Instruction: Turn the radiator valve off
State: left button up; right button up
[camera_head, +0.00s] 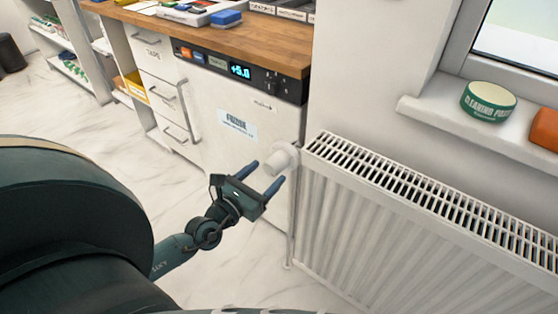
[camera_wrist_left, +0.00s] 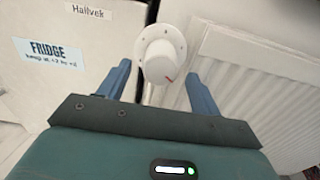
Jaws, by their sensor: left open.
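The radiator valve (camera_head: 283,157) is a white round knob at the upper left end of the white radiator (camera_head: 400,225). In the left wrist view the valve knob (camera_wrist_left: 160,55) faces me, with small marks around it and a red line at its lower right. My left gripper (camera_head: 263,174) is open, with its two blue fingers pointing at the knob. In the left wrist view the fingers (camera_wrist_left: 160,88) stand to the left and right of the knob's lower part; I cannot tell whether they touch it. My right gripper is not in view.
A white fridge (camera_head: 225,140) with a display reading +5.0 stands left of the radiator under a wooden worktop (camera_head: 220,38). A windowsill (camera_head: 440,112) at the right holds a green tin (camera_head: 488,102) and an orange object (camera_head: 545,128).

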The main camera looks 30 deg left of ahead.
aim_at(279, 162)
pick_arm(q)
jog(key=w, duration=0.6)
jog(key=shift+w+d, duration=0.1)
jog(key=shift+d, duration=0.15)
jog(key=c, duration=1)
jog(key=shift+o, duration=0.2)
